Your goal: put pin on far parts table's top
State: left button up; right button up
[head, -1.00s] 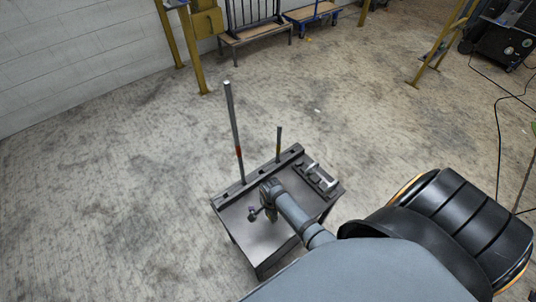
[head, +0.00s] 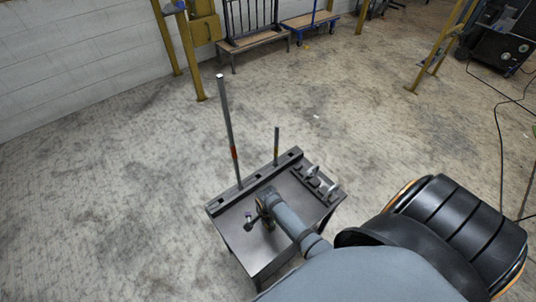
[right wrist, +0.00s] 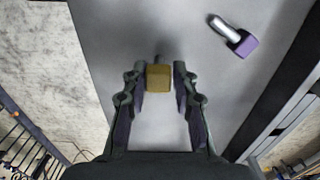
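The parts table (head: 262,253) is a dark grey table below me in the head view. My right gripper (head: 262,207) is over its top. A second pin, with a purple head (right wrist: 244,44) and silver shank, lies on the tabletop, apart from the gripper. It shows small in the head view (head: 249,219). My left gripper is not in view.
A tall upright rod (head: 228,130) with a red band and a short post (head: 277,147) stand along the table's back rail (head: 256,180). A rack with silver parts (head: 315,182) is at the table's right. The floor around is open; yellow frames (head: 190,50) stand behind.

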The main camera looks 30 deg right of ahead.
jog(key=shift+o, duration=1.3)
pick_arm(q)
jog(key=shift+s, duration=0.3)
pick_arm(e)
jog(key=shift+r, duration=0.15)
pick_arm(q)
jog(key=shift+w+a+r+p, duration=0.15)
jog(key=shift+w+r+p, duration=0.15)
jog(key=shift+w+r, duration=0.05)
pick_arm(e)
notch_tip(320, 180, up, 12)
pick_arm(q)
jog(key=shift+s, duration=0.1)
